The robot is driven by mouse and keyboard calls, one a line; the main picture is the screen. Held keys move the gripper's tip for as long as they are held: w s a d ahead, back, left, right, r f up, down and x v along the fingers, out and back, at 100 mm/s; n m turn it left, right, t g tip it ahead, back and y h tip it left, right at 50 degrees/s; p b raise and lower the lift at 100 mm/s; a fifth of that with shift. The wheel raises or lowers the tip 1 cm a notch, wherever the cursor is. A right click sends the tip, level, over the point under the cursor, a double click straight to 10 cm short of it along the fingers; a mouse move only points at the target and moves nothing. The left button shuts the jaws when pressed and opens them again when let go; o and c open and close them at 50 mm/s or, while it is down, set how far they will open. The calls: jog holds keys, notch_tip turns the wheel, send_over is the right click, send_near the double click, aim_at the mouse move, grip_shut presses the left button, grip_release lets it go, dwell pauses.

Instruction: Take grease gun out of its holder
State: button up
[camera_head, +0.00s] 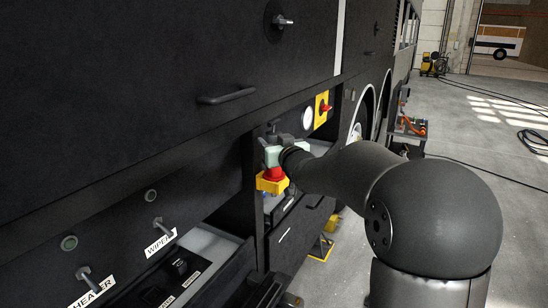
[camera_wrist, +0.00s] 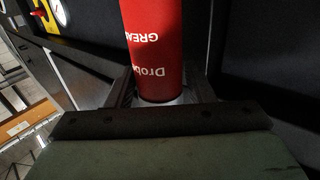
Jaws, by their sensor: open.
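The grease gun (camera_wrist: 153,45) is a red cylinder with white lettering, running up through the wrist view. My gripper (camera_wrist: 162,88) is open, with one finger on each side of its lower part. I cannot tell whether the fingers touch it. In the head view my gripper (camera_head: 272,152) is at the coach side, just above a short red part of the grease gun (camera_head: 275,174). That red part sits in a yellow holder (camera_head: 270,186) on the dark panel. My gripper hides the rest of the gun there.
A handle (camera_head: 227,96) sticks out of the upper panel. An open drawer (camera_head: 195,275) is at lower left.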

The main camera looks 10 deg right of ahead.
jog(key=c, duration=0.8)
jog(key=shift+r, duration=0.1)
jog(key=shift+c, duration=0.2)
